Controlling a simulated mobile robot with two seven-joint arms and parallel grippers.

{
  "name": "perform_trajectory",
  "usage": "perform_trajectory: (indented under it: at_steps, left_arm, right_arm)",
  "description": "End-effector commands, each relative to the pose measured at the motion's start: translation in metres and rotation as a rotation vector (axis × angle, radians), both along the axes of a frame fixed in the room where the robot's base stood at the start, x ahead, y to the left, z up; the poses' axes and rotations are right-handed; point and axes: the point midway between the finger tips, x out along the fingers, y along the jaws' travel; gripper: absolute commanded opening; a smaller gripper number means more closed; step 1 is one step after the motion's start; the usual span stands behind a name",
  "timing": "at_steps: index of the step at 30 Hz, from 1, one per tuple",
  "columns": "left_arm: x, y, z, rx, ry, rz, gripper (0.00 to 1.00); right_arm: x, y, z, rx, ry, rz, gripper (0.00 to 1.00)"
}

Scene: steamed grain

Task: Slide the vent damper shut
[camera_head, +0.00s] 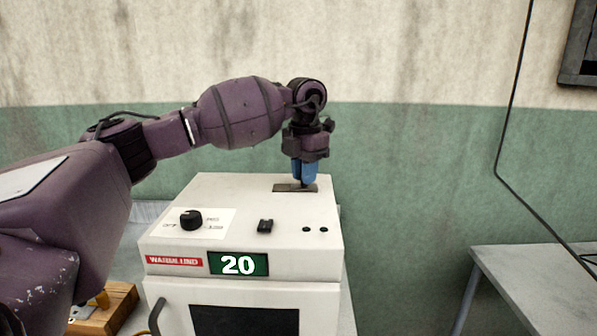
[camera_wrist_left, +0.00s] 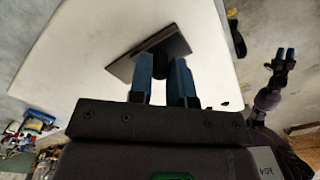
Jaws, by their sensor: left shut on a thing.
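The vent damper (camera_head: 283,188) is a flat dark grey plate on the top of the white steamer (camera_head: 240,195), towards its back right. It also shows in the left wrist view (camera_wrist_left: 125,67). My left gripper (camera_head: 304,180) points straight down over it, its blue fingertips at the plate. In the left wrist view the fingers (camera_wrist_left: 160,82) are shut on the damper's small dark knob (camera_wrist_left: 160,62), which sits between them. The vent opening under the plate cannot be made out.
The steamer's top also has a black dial (camera_head: 191,219), a black switch (camera_head: 265,226) and two small dark buttons (camera_head: 315,230). A green display (camera_head: 238,264) reads 20. A wooden block (camera_head: 105,309) lies at lower left. A grey table (camera_head: 545,285) stands at right, apart from the steamer.

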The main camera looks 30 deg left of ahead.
Motion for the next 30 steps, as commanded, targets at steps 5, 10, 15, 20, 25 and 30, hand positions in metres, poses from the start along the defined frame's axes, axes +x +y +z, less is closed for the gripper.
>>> perform_trajectory:
  at_steps: [5, 10, 15, 20, 25, 30]
  left_arm:
    - [0.001, -0.003, 0.001, -0.005, -0.006, -0.004, 0.32]
    - [0.001, -0.002, 0.001, -0.003, -0.003, -0.003, 0.44]
    - [0.0, -0.001, 0.001, -0.003, -0.002, -0.002, 0.44]
    - [0.001, -0.001, 0.01, -0.002, -0.004, -0.002, 0.44]
    - [0.001, -0.001, 0.037, -0.003, -0.007, -0.002, 0.44]
    - [0.001, -0.002, 0.069, -0.004, -0.006, -0.003, 0.44]
  right_arm:
    - [-0.003, 0.0, -0.002, 0.0, 0.006, -0.002, 0.43]
    - [-0.008, -0.001, -0.005, 0.0, 0.016, -0.004, 0.43]
    - [-0.011, -0.001, -0.006, 0.002, 0.023, -0.007, 0.43]
    - [-0.01, -0.001, -0.006, 0.002, 0.021, -0.008, 0.43]
    - [-0.007, 0.0, -0.003, 0.003, 0.015, -0.006, 0.43]
    - [-0.003, 0.0, 0.0, 0.003, 0.005, -0.004, 0.43]
